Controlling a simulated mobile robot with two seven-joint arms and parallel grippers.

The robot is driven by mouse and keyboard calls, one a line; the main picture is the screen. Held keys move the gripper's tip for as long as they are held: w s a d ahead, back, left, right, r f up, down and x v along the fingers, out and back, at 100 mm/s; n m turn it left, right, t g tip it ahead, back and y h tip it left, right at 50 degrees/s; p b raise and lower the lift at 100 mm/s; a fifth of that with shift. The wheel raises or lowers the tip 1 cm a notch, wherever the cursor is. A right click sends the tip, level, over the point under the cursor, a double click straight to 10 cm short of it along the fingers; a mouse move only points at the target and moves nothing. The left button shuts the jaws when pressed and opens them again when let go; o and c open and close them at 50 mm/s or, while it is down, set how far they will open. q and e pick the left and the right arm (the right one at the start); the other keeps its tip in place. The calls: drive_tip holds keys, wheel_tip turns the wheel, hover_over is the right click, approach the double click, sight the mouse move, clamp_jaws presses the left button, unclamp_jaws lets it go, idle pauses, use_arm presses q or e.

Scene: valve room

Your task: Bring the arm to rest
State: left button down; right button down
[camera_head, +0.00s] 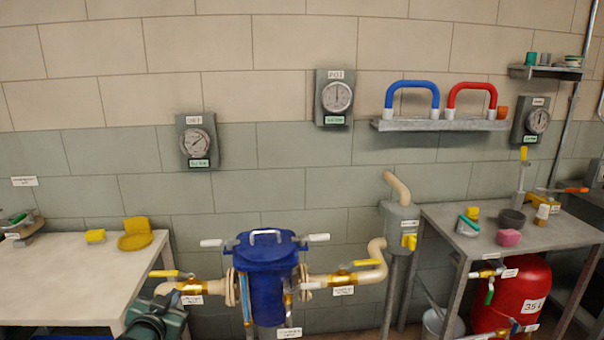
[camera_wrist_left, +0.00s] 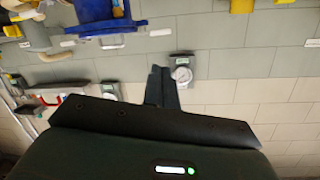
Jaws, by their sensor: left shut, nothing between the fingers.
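My left gripper (camera_wrist_left: 160,74) shows in the left wrist view as two dark fingers closed together, with nothing between them. That view is upside down relative to the head view. The fingertips appear beside the round wall gauge (camera_wrist_left: 182,75); the distance to the wall cannot be told. The blue vessel (camera_wrist_left: 97,32) is at the top of that view, away from the fingers. My right gripper is in neither view.
In the head view a pale table (camera_head: 70,265) is at left, and the blue vessel with brass valves (camera_head: 195,287) and pipes is in the middle. A grey table (camera_head: 470,240) stands at right above a red tank (camera_head: 515,290). A wall shelf (camera_head: 440,125) carries blue and red handles.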

use_arm(q)
drive_tip(key=s+d+f+g+h, duration=0.1)
drive_tip(key=s+d+f, duration=0.3)
drive_tip(key=s+f, duration=0.25)
drive_tip(key=s+d+f+g+h, duration=0.1)
drive_tip(key=s+d+f, duration=0.35)
drive_tip(key=s, duration=0.35)
drive_tip(key=s+d+f+g, duration=0.1)
drive_tip(key=s+d, duration=0.2)
drive_tip(key=s, duration=0.5)
drive_tip(key=s+d+f+g+h, duration=0.1)
drive_tip(key=s+d+f, duration=0.1)
drive_tip(key=s, duration=0.7)
drive_tip(key=shift+s+d+f+n+g, duration=0.2)
drive_tip(key=shift+s+d+n+g, duration=0.15)
drive_tip(key=shift+d, duration=0.3)
drive_tip(key=shift+w, duration=0.1)
